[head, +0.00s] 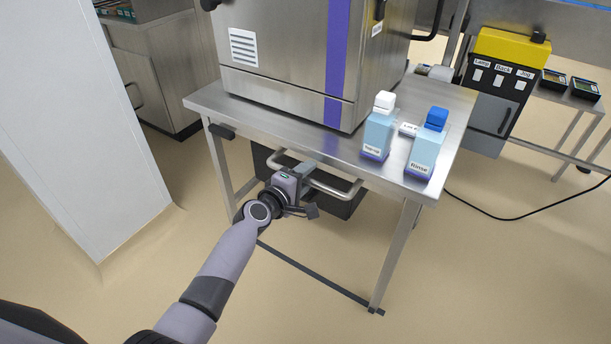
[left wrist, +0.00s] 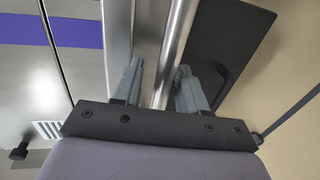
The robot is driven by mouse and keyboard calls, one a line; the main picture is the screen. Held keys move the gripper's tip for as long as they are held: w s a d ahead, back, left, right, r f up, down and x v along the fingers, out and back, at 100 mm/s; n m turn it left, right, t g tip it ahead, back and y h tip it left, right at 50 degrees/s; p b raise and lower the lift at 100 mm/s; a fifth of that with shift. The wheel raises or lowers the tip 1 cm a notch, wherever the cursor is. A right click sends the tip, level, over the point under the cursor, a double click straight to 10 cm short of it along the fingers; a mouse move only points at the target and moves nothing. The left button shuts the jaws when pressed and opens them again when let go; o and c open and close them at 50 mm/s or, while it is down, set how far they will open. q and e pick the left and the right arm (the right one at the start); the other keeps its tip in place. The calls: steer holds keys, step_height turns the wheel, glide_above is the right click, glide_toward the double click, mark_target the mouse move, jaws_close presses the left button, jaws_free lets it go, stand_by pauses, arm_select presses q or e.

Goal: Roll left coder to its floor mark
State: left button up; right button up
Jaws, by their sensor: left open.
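A steel cart (head: 210,97) carries a large steel cabinet (head: 275,45) with a purple stripe, which I take to be the left coder. A steel bar handle (head: 338,191) runs along its front under the top; the handle also shows in the left wrist view (left wrist: 176,40). My left gripper (head: 303,168) is at the left part of this handle. In the left wrist view its fingers (left wrist: 160,85) are apart, with the bar running between them. A dark strip (head: 320,278) lies low at the cart's front; whether it is a floor mark is unclear. My right gripper is out of view.
A blue-capped Rinse bottle (head: 427,148) and a white-capped bottle (head: 379,130) stand on the cart's right front. A pale wall or column (head: 85,120) stands left. A black cable (head: 510,217) lies right. The floor in front (head: 460,290) is clear.

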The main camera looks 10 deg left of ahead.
arm_select(q)
steer(key=p+v, duration=0.2)
steer(key=v, duration=0.5)
steer(key=shift+p, duration=0.3)
steer(key=s+a+f+m+g+y, duration=0.1)
steer(key=s+f+m+g, duration=0.15)
steer(key=s+m, duration=0.45)
steer(key=s+a+f+m+g+y, duration=0.1)
steer(key=s+f+m, duration=0.25)
steer(key=s, duration=0.75)
steer(key=s+a+f+m+g+y, duration=0.1)
steer(key=s+a+f+m, duration=0.1)
steer(key=s+m, duration=0.55)
step_height(320, 180, up, 14)
steer(key=s+n+p, duration=0.1)
steer(key=s+p, duration=0.1)
steer(key=p, duration=1.4)
steer(key=shift+a+f+n, duration=0.2)
steer(key=shift+a+n, duration=0.1)
steer(key=shift+a, duration=0.1)
steer(key=shift+w, duration=0.1)
